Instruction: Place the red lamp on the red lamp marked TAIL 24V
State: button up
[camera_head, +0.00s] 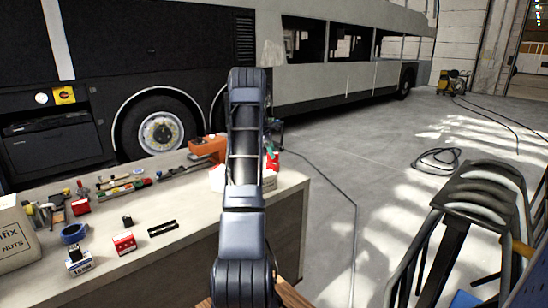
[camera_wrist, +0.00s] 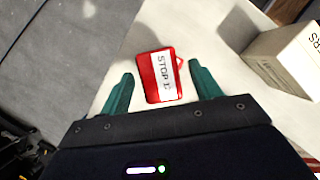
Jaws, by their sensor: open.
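In the wrist view a red lamp (camera_wrist: 154,89) with a white label reading "STOP 1", the rest unclear, lies on the pale bench top. My open gripper (camera_wrist: 161,68) has its two green fingers on either side of the lamp, with gaps showing. In the head view my arm hides most of the gripper and that spot; a bit of red (camera_head: 272,161) shows beside the arm. Another red lamp with a white label (camera_head: 124,243) lies nearer on the bench, and a red block-like item (camera_head: 82,206) farther left; their lettering is unreadable. I cannot read TAIL 24V anywhere.
The bench (camera_head: 185,262) holds a NUTS box (camera_head: 14,235), a blue tape roll (camera_head: 74,233), a black bar (camera_head: 163,228), an orange tool (camera_head: 207,147) and several small parts. A box (camera_wrist: 285,60) stands right of the lamp in the wrist view. A bus stands behind.

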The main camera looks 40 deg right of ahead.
jog(key=v, duration=0.8)
jog(key=s+a+r+m+t, duration=0.2)
jog(key=a+r, duration=0.5)
jog(key=a, duration=0.6)
jog(key=s+a+r+m+t, duration=0.1)
jog(key=s+a+r, duration=0.1)
jog(key=a+r, duration=0.85)
jog(key=s+a+m+t+y, duration=0.1)
jog(key=s+a, duration=0.4)
jog(key=a, duration=0.4)
jog(key=s+a+m+t, duration=0.1)
jog(key=s+a, duration=0.5)
jog(key=a, duration=0.4)
jog(key=s+a+f+m+t+y, duration=0.1)
jog(key=s+a+f+m, duration=0.1)
jog(key=s+a, duration=0.5)
jog(key=s+a+f+m+t+y, duration=0.1)
jog(key=s+a+f, duration=0.3)
jog(key=s+a, duration=0.4)
jog(key=s+m, duration=0.1)
jog(key=s, duration=0.5)
jog(key=shift+f+t, duration=0.35)
jog(key=shift+t, duration=0.05)
